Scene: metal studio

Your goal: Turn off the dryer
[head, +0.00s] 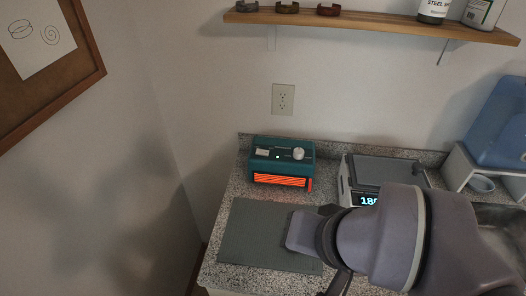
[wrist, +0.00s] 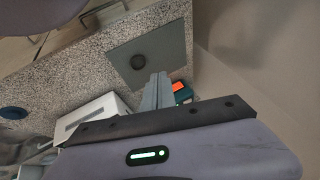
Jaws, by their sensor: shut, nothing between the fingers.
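The dryer (head: 268,155) is a teal box on the counter near the wall. Its front slots glow orange, a small green light shows on it, and a silver knob (head: 299,154) is on its top right. In the wrist view the dryer (wrist: 181,88) shows only in part, just right of my fingers and partly hidden behind them. My gripper (wrist: 158,76) is shut and empty, with its grey fingers together. In the head view my arm is over the counter in front of the dryer, and the fingertips are not clear there.
A white device with a lit display (head: 369,200) stands right of the dryer. A blue bin (head: 497,125) and sink are farther right. A shelf (head: 380,22) hangs above.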

